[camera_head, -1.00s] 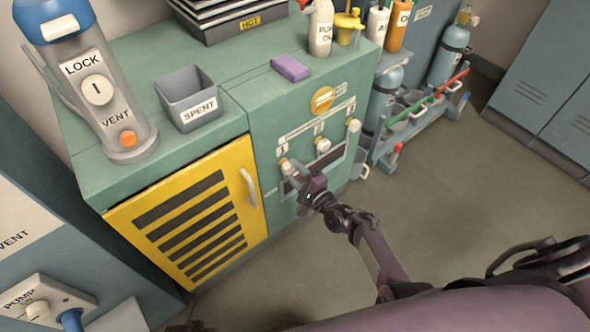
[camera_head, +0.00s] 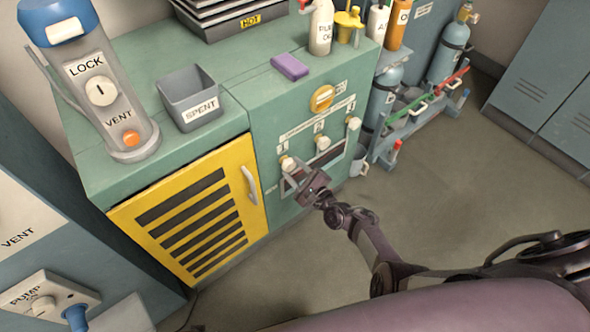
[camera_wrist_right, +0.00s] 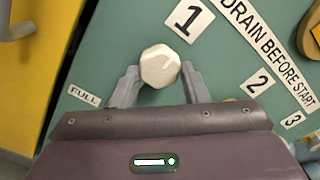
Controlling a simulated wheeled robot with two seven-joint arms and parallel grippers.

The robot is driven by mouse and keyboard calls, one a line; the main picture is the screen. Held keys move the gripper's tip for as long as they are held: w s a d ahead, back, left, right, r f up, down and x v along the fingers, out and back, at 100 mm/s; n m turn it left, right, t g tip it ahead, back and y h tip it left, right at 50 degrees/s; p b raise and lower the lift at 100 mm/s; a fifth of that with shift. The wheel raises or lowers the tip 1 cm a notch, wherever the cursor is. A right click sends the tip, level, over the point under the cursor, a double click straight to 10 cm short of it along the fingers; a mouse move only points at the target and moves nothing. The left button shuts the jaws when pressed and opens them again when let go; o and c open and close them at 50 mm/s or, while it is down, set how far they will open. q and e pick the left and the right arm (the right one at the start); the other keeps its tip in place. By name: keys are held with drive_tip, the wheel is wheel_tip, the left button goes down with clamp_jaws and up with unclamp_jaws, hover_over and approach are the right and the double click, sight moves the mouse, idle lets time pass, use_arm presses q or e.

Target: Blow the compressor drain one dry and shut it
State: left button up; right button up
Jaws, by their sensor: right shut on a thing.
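The drain one knob (camera_head: 287,163), a small cream knob under the label 1, is on the front of the green cabinet (camera_head: 290,105). In the right wrist view the knob (camera_wrist_right: 160,66) sits between the two grey fingers of my right gripper (camera_wrist_right: 159,72). My right gripper (camera_head: 294,172) is shut on this knob. The head view shows the fingers at the knob from below; part of the panel behind them is hidden. The drain two knob (camera_head: 322,143) and drain three knob (camera_head: 353,123) stand up and to the right. My left gripper is not in view.
A yellow louvred door (camera_head: 190,220) with a pale handle (camera_head: 250,185) is left of the panel. An orange knob (camera_head: 322,97) sits above the drains. A purple block (camera_head: 290,67) and grey SPENT bin (camera_head: 190,97) are on top. Floor to the right is clear.

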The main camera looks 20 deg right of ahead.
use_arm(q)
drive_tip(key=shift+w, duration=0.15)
use_arm(e)
drive_tip(key=o, duration=1)
drive_tip(key=shift+c, duration=0.2)
drive_tip(key=shift+s, duration=0.1)
drive_tip(key=shift+s+d, duration=0.1)
drive_tip(key=shift+s, duration=0.2)
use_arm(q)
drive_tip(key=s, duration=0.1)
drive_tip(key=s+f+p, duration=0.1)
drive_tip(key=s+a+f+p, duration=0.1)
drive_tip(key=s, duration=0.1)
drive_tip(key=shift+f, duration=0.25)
use_arm(e)
drive_tip(key=v, duration=0.7)
